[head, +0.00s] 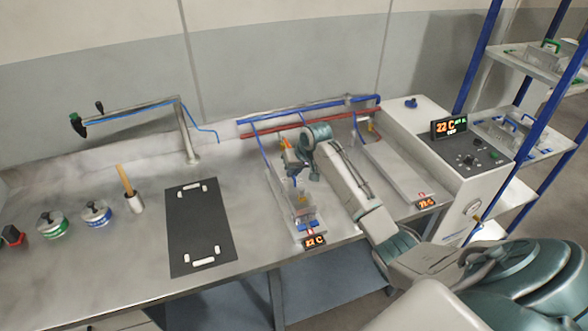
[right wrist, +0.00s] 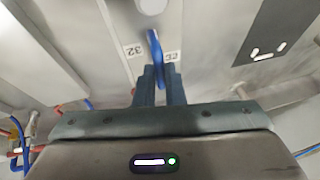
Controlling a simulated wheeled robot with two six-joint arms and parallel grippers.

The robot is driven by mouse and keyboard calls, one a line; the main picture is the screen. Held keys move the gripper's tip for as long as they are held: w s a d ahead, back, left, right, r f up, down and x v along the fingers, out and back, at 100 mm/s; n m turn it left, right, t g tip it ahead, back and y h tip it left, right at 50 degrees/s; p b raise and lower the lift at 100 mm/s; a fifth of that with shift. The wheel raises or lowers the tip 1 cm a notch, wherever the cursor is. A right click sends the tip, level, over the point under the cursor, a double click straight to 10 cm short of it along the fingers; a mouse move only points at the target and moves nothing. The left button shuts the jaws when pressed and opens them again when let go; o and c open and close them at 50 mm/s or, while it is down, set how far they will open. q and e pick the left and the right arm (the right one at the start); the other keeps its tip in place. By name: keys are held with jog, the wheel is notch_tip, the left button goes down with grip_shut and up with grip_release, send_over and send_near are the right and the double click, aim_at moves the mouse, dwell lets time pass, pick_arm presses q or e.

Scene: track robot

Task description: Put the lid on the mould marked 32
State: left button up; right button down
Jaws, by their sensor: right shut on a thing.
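My right gripper (head: 300,172) is over the back part of the left press plate. In the right wrist view my right gripper (right wrist: 160,75) is shut on an upright blue handle (right wrist: 154,42), with labels reading 32 on both sides of it. I cannot tell whether this handle belongs to the lid or to the mould. A pale, boxy mould (head: 304,206) sits on the left plate, with a blue handle (head: 309,226) at its front end. The gripper and arm hide part of its back. My left gripper is not in view.
A black mat (head: 205,235) with white corner pieces lies left of the mould. Two lidded pots (head: 96,213) stand farther left. Blue and red pipes (head: 310,112) run behind the plates. A control box (head: 450,150) and a loaded shelf rack (head: 522,135) stand to the right.

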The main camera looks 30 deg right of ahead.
jog(key=shift+f, duration=0.25)
dwell(0.5)
jog(key=c, duration=1.5)
grip_release()
jog(key=shift+o, duration=0.3)
jog(key=shift+s, duration=0.1)
jog(key=shift+s+d+r, duration=0.1)
jog(key=shift+r, duration=0.2)
jog(key=a+b+v, duration=0.1)
jog(key=b+v, duration=0.2)
jog(key=v, duration=0.7)
jog(key=shift+d+b, duration=0.3)
jog(key=shift+d, duration=0.2)
